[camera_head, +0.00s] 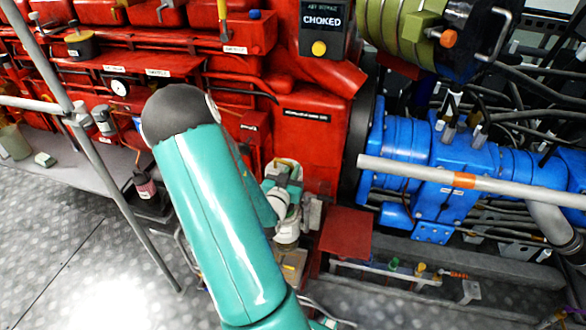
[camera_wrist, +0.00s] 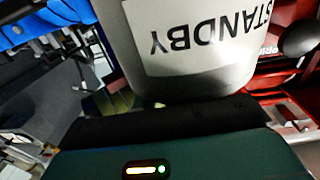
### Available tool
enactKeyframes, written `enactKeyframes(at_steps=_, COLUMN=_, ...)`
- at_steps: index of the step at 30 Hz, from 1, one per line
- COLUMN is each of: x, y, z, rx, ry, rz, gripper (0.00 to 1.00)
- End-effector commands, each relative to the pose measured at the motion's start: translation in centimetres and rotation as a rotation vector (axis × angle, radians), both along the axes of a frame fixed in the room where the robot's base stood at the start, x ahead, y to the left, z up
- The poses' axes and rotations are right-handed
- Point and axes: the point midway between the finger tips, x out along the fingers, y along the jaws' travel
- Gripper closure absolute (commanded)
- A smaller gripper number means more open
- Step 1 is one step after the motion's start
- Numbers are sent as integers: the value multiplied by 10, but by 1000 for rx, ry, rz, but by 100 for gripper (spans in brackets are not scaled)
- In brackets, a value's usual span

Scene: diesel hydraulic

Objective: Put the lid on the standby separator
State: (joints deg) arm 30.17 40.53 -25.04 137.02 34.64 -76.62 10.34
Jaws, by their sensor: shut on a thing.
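A pale, rounded vessel marked STANDBY (camera_wrist: 190,62) fills the upper middle of the wrist view, with its lettering upside down. It is the standby separator, close against the dark front of my gripper (camera_wrist: 165,112). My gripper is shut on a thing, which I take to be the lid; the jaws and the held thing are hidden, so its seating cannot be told. In the head view my gripper (camera_head: 285,208) is small, partly behind my teal arm, just above a pale grey vessel (camera_head: 287,235) beside the red machine.
The red machine (camera_head: 330,130) with its CHOKED sign (camera_head: 321,20) stands behind. Blue machinery (camera_head: 420,150) is at right, crossed by a pale rail (camera_head: 480,180). A red plate (camera_head: 346,233) lies just right of my gripper. Grey floor (camera_head: 70,250) is clear at left.

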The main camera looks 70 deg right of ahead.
Motion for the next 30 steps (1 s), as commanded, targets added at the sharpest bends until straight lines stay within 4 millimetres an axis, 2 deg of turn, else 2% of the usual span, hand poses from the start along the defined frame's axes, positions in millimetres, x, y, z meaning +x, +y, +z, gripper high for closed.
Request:
enactKeyframes(at_steps=11, x=0, y=4, z=-2, rx=-1, ry=-1, rz=2, gripper=100)
enactKeyframes(at_steps=30, x=0, y=2, z=-41, rx=-2, ry=0, rz=2, gripper=100)
